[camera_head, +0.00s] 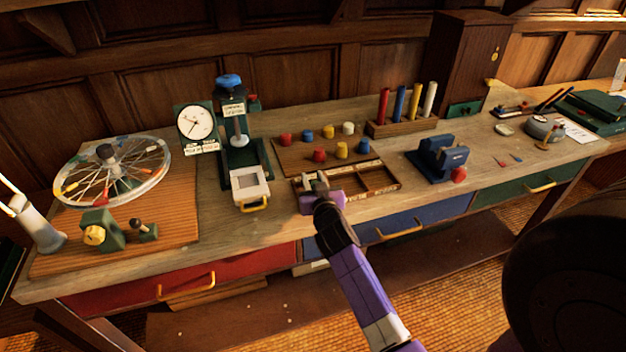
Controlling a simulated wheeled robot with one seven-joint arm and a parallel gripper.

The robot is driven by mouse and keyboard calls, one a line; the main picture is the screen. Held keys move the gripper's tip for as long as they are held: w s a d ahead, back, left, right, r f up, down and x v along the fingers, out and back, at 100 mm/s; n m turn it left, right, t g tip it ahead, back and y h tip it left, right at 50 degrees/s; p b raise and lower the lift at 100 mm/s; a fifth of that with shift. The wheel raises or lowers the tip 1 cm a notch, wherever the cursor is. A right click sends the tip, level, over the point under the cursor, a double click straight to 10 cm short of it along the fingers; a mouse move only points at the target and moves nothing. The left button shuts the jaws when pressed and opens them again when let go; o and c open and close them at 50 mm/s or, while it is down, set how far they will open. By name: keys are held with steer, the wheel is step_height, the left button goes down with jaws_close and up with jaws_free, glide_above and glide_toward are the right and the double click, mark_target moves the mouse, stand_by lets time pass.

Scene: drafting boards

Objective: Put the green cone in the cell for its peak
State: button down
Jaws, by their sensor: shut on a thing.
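My gripper (314,187) is over the left end of a shallow wooden tray (376,191) with several cells, near the bench's front edge. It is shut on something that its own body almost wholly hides. I make out no green cone standing anywhere else in view, so the held thing is taken to be it, though its colour and shape do not show. The cells at the tray's middle and right look empty. Small labels run along its front rim, too small to read. My gripper covers the left cell, and I cannot tell whether the held thing touches it.
Behind the tray, a wooden board (288,160) bears several red, blue, yellow and white pieces. A dial gauge stand (235,150) is to the left, a blue vise-like block (440,160) to the right. A rack of coloured rods (402,127) stands behind.

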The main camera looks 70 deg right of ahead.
steer(key=c, duration=1.1)
jaws_free()
steer(key=shift+f, duration=0.1)
steer(key=shift+r+p, duration=0.25)
steer(key=shift+p, duration=0.05)
steer(key=b+v, duration=0.1)
steer(key=v, duration=0.5)
steer(key=b+v, duration=0.1)
steer(key=v, duration=0.5)
steer(key=shift+f+b, duration=0.25)
steer(key=shift+b, duration=0.1)
steer(key=a+f+n+t+y, duration=0.3)
steer(key=a+n+y, duration=0.1)
steer(key=a, duration=1.1)
steer(key=s+a+r+n+t+y, duration=0.1)
steer(key=s+a+n+y, duration=0.1)
steer(key=s+a, duration=0.3)
steer(key=s+a+r+n+y, duration=0.2)
steer(key=s+a+y, duration=0.2)
steer(key=a, duration=0.3)
steer(key=s+a+r+n+t+y, duration=0.1)
steer(key=s+a+r+n+y, duration=0.1)
steer(key=s+a, duration=0.4)
steer(key=shift+s+a+r+n+t+y, duration=0.1)
steer(key=shift+a+r+n+t+y, duration=0.25)
steer(key=shift+n+y, duration=0.2)
steer(key=shift+f, duration=0.1)
